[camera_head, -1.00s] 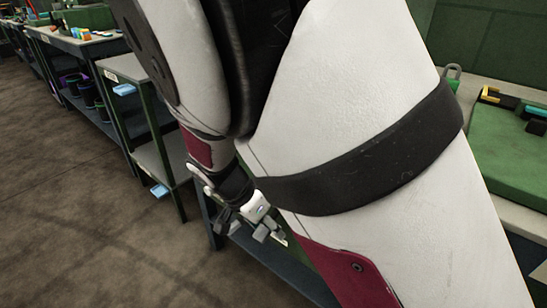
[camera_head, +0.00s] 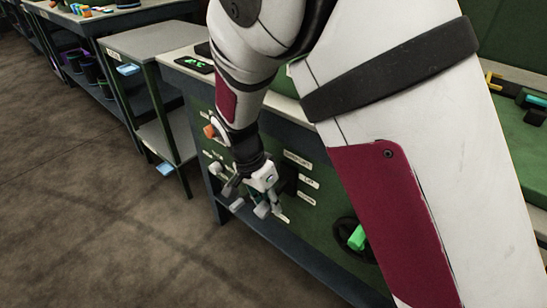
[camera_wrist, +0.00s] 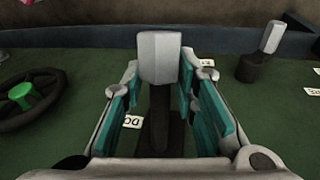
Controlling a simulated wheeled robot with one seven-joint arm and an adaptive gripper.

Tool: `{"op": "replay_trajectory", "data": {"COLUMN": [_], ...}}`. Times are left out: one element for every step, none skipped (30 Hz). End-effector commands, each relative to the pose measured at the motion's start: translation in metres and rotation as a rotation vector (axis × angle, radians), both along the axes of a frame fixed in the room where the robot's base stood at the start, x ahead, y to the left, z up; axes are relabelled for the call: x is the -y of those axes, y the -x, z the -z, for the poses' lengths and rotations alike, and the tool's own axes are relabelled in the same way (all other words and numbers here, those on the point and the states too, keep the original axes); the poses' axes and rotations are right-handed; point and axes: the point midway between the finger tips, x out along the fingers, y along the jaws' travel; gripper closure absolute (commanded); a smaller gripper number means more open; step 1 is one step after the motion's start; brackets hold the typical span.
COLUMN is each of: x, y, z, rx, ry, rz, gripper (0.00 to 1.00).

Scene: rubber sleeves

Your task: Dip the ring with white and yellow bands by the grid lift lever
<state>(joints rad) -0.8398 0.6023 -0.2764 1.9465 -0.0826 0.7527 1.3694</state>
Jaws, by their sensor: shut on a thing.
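A lever (camera_wrist: 160,55) with a grey faceted grip and a black stem stands in the middle of the wrist view. My gripper (camera_wrist: 158,72) has its teal-padded fingers on both sides of this lever and is shut on it. In the head view my gripper (camera_head: 262,205) is at the front of the green panel (camera_head: 310,225), among small white labels. The lever is mostly hidden there by the gripper. Whether its label names the grid lift is too small to read. The ring with white and yellow bands is not seen in either view.
A second grey-tipped lever (camera_wrist: 272,40) stands to the right in the wrist view. A black handwheel with a green knob (camera_head: 357,238) is to the right of my gripper in the head view. An orange knob (camera_head: 209,131) is at upper left. A grey side table (camera_head: 150,42) stands left.

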Motion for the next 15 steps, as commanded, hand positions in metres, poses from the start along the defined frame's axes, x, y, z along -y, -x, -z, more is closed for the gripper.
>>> {"op": "replay_trajectory", "data": {"x": [0.0022,0.0019,0.0019,0.001,0.0013,0.0006,0.0005,0.0003,0.0001,-0.0001,-0.0005,-0.001,-0.0012,-0.0014,-0.0015], "y": [0.0,0.0004,0.0006,0.001,0.0007,0.0013,0.0016,0.0019,0.0021,0.0024,0.0025,0.0027,0.0027,0.0027,0.0027], "z": [-0.0055,-0.0067,-0.0082,-0.0091,-0.01,-0.0108,-0.0114,-0.0118,-0.0123,-0.0126,-0.0127,-0.0128,-0.0127,-0.0125,-0.0124], "rx": [-0.026,-0.041,-0.061,-0.074,-0.085,-0.101,-0.112,-0.12,-0.128,-0.134,-0.138,-0.141,-0.142,-0.143,-0.143], "ry": [-0.018,-0.029,-0.044,-0.056,-0.064,-0.076,-0.084,-0.091,-0.098,-0.102,-0.106,-0.11,-0.111,-0.112,-0.112], "rz": [0.007,0.008,0.007,0.006,0.007,0.005,0.006,0.004,0.005,0.004,0.002,0.001,0.0,0.0,-0.001], "gripper": [1.0,1.0,1.0,1.0,1.0,1.0,1.0,1.0,1.0,1.0,1.0,1.0,1.0,1.0,1.0]}}
